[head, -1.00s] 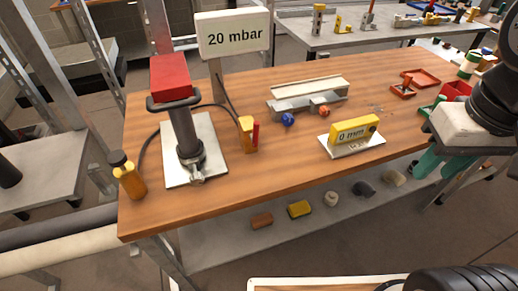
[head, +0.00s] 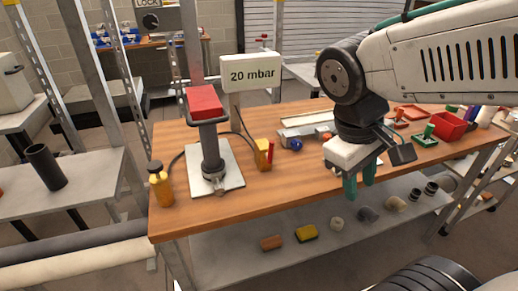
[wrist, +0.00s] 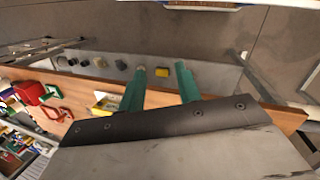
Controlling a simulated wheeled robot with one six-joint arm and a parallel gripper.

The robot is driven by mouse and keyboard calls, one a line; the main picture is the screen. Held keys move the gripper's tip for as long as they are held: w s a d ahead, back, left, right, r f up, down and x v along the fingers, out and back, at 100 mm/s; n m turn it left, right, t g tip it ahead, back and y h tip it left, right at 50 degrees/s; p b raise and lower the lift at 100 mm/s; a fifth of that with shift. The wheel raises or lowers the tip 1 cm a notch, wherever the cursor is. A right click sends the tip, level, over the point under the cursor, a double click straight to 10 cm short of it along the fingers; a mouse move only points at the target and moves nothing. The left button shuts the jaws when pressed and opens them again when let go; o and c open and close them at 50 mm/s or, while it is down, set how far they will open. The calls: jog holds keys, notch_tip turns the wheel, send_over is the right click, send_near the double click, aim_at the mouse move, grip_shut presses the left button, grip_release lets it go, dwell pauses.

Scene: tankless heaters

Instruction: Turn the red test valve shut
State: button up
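A small yellow block with an upright red lever (head: 271,150) stands on the wooden bench, right of a white base plate; I take this lever as the red test valve. A hose runs from near it to a black-and-yellow fitting (head: 161,186) at the bench's front left. A sign reading "20 mbar" (head: 252,74) stands behind. My gripper (head: 358,190) hangs at the bench's front edge, right of the lever and apart from it. Its two green fingers are spread with nothing between them. The wrist view shows my gripper (wrist: 160,73) too, but I cannot see the lever there.
A grey column with a red top (head: 205,103) stands on the white plate (head: 232,181), left of the lever. A metal rail with a blue ball (head: 296,145) lies behind and right. Red trays (head: 449,126) are far right. A lower shelf holds several small items.

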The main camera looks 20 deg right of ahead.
jog(key=w+d+f+n+g+h, duration=0.1)
jog(key=w+d+f+n+h, duration=0.1)
jog(key=w+n+h, duration=0.45)
jog(key=n+t+h, duration=0.6)
jog(key=n+t, duration=0.6)
jog(key=n, duration=0.3)
send_near(270, 147)
jog(key=x, duration=1.1)
jog(key=shift+a, duration=0.1)
grip_shut()
